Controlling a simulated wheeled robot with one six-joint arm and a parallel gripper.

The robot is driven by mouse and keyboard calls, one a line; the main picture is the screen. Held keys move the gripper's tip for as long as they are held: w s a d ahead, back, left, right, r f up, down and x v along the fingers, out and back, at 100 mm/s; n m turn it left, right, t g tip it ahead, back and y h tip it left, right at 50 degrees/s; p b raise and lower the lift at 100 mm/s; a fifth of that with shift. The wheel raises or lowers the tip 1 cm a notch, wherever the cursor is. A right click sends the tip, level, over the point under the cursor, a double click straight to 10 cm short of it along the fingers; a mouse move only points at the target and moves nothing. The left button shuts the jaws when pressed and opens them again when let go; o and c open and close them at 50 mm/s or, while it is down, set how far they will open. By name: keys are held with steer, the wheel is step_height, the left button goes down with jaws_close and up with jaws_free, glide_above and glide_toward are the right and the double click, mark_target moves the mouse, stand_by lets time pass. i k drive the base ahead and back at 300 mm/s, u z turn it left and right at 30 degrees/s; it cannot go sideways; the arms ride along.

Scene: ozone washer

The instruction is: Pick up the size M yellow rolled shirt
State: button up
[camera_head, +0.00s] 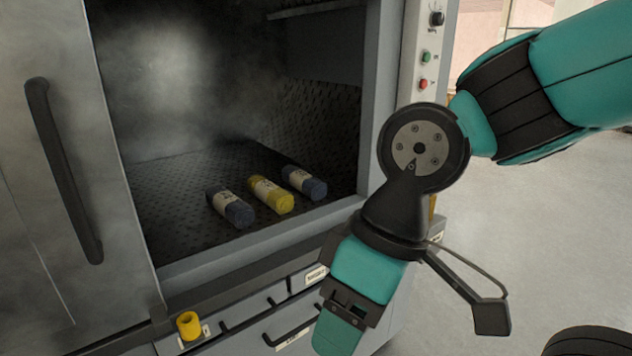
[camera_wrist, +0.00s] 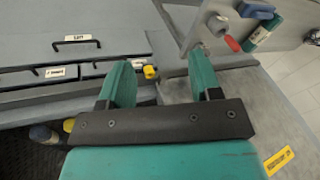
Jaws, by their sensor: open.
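The yellow rolled shirt (camera_head: 271,195) lies on the perforated black floor inside the open washer chamber, with a pale label band whose size I cannot read. It lies between two dark blue rolled shirts, one to its left (camera_head: 231,207) and one to its right (camera_head: 304,182). In the wrist view only a small yellow bit of the shirt (camera_wrist: 69,125) shows past my gripper's base, beside a blue roll (camera_wrist: 43,134). My gripper (camera_wrist: 160,76) is open and empty, its teal fingers apart. It is outside the chamber, in front of its right side, apart from the shirts.
The washer's sliding door (camera_head: 60,170) stands at the left of the opening. A yellow knob-like cylinder (camera_head: 188,325) sits on the front below the sill, near drawers with black handles (camera_head: 290,335). A control panel (camera_head: 425,60) is at the right. Open floor (camera_head: 530,230) lies beyond it.

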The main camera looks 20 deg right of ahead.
mark_target(278, 199)
steer(key=z, duration=1.8)
steer(key=i, duration=1.85)
steer(key=u, duration=3.35)
